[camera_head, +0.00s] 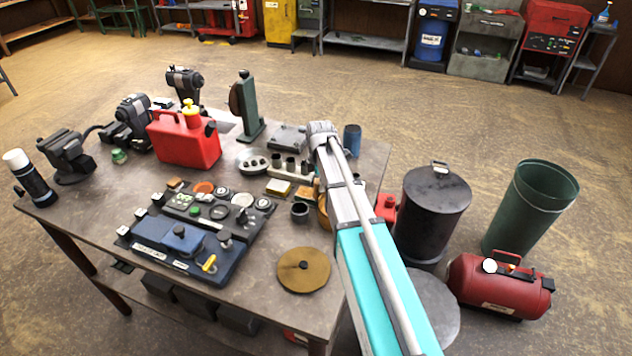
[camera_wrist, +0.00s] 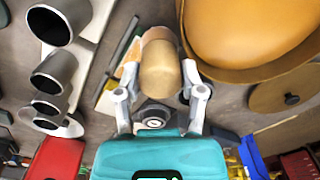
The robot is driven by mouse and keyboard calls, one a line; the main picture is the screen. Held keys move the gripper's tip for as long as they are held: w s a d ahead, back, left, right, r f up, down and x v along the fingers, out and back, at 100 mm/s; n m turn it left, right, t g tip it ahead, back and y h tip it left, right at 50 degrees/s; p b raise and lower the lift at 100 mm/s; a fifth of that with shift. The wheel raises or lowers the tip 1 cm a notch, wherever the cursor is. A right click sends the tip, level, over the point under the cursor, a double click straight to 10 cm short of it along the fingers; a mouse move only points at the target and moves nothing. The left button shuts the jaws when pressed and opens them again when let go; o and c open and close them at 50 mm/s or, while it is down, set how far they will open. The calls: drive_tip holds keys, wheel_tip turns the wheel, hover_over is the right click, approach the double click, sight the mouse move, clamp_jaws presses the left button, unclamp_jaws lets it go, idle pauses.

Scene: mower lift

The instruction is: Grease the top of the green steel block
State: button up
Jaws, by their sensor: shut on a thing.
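My gripper (camera_wrist: 158,95) shows in the wrist view, its two fingers closed on the sides of a tan, round-ended cylinder (camera_wrist: 158,66) that looks like a wooden handle. Its far end is hidden. In the head view my arm hides the gripper and the held thing. I cannot clearly pick out a green steel block. A tall dark green upright (camera_head: 250,105) with a round disc on its side stands at the back of the table; I cannot tell whether it is the block.
The workbench (camera_head: 90,225) is crowded. Dark cylinders on a rail (camera_wrist: 75,75) are left of my gripper. Bins and a red tank (camera_head: 495,285) are right.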

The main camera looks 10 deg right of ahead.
drive_tip(key=shift+r, duration=0.1)
idle(0.3)
drive_tip(key=shift+r+p, duration=2.9)
drive_tip(key=shift+p, duration=0.15)
drive_tip(key=shift+r+p, duration=1.5)
